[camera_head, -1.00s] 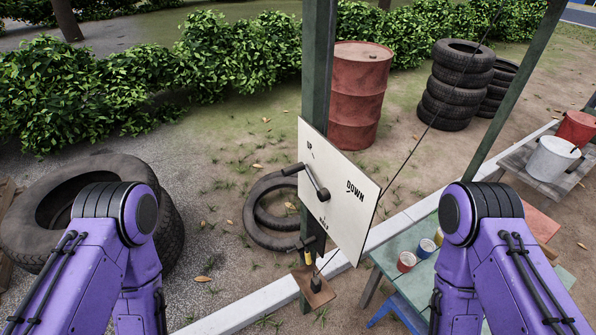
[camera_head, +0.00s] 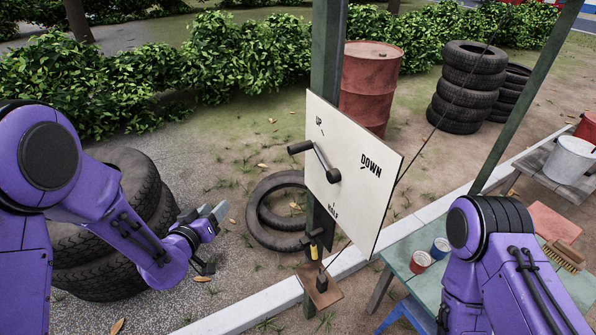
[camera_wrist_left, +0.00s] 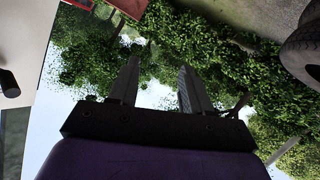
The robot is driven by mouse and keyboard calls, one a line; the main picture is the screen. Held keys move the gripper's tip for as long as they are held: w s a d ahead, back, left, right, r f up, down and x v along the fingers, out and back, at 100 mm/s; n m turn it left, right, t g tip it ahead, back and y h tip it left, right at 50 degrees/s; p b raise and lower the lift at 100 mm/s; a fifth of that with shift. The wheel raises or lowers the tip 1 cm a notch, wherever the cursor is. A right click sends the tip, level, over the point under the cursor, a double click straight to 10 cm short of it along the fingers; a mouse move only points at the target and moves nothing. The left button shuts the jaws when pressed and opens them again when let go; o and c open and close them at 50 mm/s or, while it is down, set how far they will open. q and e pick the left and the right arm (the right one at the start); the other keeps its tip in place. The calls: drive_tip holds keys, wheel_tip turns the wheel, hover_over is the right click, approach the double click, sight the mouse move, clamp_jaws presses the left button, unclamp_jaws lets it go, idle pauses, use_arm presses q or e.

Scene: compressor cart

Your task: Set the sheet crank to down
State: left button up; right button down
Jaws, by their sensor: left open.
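The sheet crank (camera_head: 324,160) is a grey arm with a dark handle, on a white board marked UP, DOWN and HALF. Its arm points up and left from the hub, toward the UP mark. The handle sticks out to the left. My left gripper (camera_head: 213,240) is open and empty, left of the board and lower than the crank, well apart from it. In the left wrist view the open fingers (camera_wrist_left: 160,72) have nothing between them. The board (camera_wrist_left: 22,45) and a dark handle (camera_wrist_left: 8,84) show at that view's left edge. My right gripper is out of view.
The board hangs on a green post (camera_head: 325,60). A yellow-handled tool (camera_head: 313,246) is below it on the post. Tyres (camera_head: 145,185) lie behind my left arm. A green table (camera_head: 400,275) with cans stands at right, near my right arm. A red drum (camera_head: 370,75) stands behind.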

use_arm(q)
drive_tip(key=w+d+r+m+t+h+b, duration=0.1)
drive_tip(key=w+d+r+m+h, duration=0.35)
drive_tip(key=r, duration=0.35)
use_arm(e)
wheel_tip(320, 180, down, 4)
use_arm(q)
drive_tip(key=m+g+h, duration=0.7)
drive_tip(key=m+h, duration=0.1)
approach(295, 145)
drive_tip(key=f, duration=0.1)
drive_tip(key=p+x, duration=0.3)
drive_tip(key=x, duration=0.7)
drive_tip(key=shift+w+d, duration=0.15)
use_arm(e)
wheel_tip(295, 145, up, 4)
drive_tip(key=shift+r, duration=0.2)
use_arm(q)
drive_tip(key=shift+c, duration=0.4)
clamp_jaws()
